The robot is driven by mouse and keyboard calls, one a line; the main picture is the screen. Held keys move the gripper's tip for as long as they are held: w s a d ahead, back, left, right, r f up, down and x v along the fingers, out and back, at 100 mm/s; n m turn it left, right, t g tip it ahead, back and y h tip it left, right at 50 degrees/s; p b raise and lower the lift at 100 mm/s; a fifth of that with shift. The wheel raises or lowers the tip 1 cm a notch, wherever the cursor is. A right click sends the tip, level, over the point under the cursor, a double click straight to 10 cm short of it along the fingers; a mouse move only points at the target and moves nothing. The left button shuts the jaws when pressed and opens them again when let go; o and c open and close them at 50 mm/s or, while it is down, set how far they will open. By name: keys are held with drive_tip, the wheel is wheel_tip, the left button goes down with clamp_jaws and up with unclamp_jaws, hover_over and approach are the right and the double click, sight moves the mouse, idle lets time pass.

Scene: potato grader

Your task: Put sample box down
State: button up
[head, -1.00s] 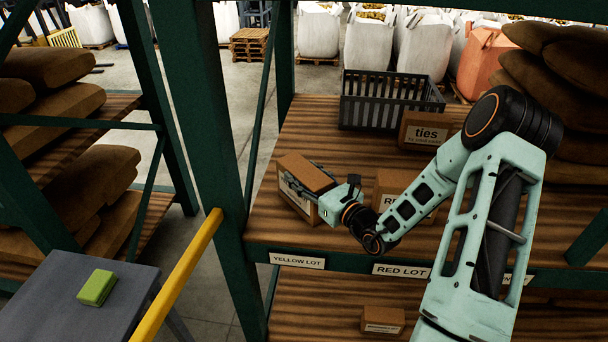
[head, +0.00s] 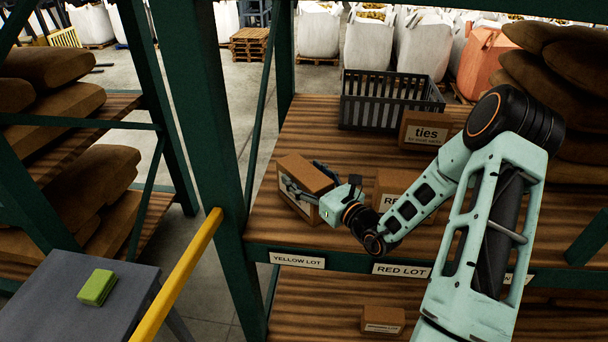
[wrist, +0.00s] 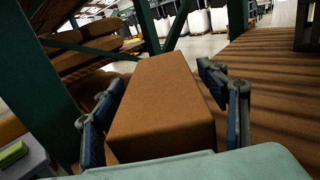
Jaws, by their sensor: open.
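The sample box (head: 304,174) is a brown carton with a white label on its front. It sits on the wooden shelf above the YELLOW LOT label (head: 297,260), slightly turned. My gripper (head: 306,184) is around the box with its fingers spread. In the wrist view the box (wrist: 163,105) lies between the two fingers of my gripper (wrist: 165,100). A clear gap shows at the right finger; the left finger is close to the box side, and I cannot tell whether it touches.
A box marked RE (head: 390,184) stands just right, partly behind my arm, above the RED LOT label (head: 401,270). A ties box (head: 422,134) and grey crate (head: 388,104) stand behind. A green post (head: 205,110) rises at left. A small box (head: 383,320) is on the lower shelf.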

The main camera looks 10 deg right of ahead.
sight(325, 191)
drive_tip(key=b+v, duration=0.1)
drive_tip(key=v, duration=1)
drive_tip(key=shift+s+d+b, duration=0.2)
drive_tip(key=shift+s+b, duration=0.15)
